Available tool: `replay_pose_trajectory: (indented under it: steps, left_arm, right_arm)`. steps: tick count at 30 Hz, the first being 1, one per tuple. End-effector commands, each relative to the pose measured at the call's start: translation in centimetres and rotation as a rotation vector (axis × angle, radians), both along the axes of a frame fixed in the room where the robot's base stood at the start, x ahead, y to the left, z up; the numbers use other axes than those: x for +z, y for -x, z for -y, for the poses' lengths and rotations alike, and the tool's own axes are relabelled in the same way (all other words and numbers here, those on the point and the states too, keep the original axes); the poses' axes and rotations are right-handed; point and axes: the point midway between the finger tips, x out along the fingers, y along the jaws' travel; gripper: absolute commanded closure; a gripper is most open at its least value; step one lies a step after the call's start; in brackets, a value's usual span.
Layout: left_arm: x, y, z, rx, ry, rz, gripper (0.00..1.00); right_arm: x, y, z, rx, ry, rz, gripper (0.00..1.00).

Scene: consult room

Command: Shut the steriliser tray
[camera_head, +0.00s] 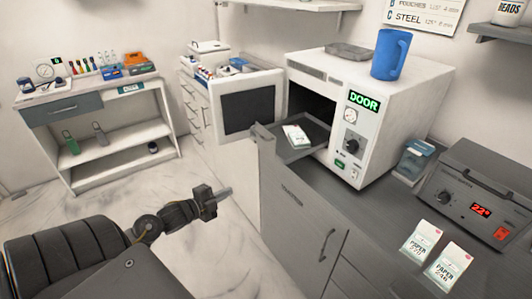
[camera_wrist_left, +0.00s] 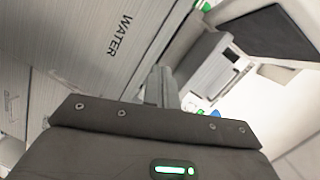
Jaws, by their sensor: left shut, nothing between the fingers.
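The white steriliser (camera_head: 385,95) stands on the grey counter with its display reading DOOR. Its door (camera_head: 248,104) hangs open to the left; its dark panel also shows in the left wrist view (camera_wrist_left: 268,28). The dark steriliser tray (camera_head: 318,132) sticks out of the chamber, with a white and green packet (camera_head: 296,137) lying on it. My left gripper (camera_head: 226,192) is shut and empty. It is in front of the cabinet, lower and left of the tray, apart from it. Its fingers show in the left wrist view (camera_wrist_left: 160,86). My right gripper is not in view.
A blue jug (camera_head: 391,54) and a grey tray (camera_head: 349,51) sit on top of the steriliser. The cabinet front (camera_head: 290,215) is close to my left gripper. A sealer (camera_head: 480,190) and two paper packets stand at the right. The floor at the left is clear.

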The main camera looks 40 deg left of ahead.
Motion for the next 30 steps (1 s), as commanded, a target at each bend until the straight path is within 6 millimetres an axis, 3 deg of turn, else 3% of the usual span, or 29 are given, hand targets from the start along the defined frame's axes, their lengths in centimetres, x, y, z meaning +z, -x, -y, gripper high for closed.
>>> replay_pose_trajectory:
  steps: [1, 3, 7, 10, 17, 30]
  left_arm:
    - [3.9, -0.3, 0.7, -0.054, -0.076, 0.066, 1.00]
    - [7.7, -0.4, 1.6, -0.113, -0.162, 0.136, 1.00]
    - [11.7, -0.1, 3.0, -0.177, -0.260, 0.211, 1.00]
    - [12.7, 0.0, 3.3, -0.194, -0.285, 0.231, 1.00]
    - [12.9, -1.0, 3.6, -0.192, -0.284, 0.234, 1.00]
    - [13.1, -9.1, 6.0, -0.190, -0.280, 0.234, 1.00]
  right_arm:
    - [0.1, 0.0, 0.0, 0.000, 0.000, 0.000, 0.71]
    - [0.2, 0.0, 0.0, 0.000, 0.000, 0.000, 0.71]
    - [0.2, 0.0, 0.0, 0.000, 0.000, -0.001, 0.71]
    - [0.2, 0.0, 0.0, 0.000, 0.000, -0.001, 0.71]
    - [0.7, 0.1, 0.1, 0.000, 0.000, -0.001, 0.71]
    - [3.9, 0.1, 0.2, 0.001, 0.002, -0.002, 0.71]
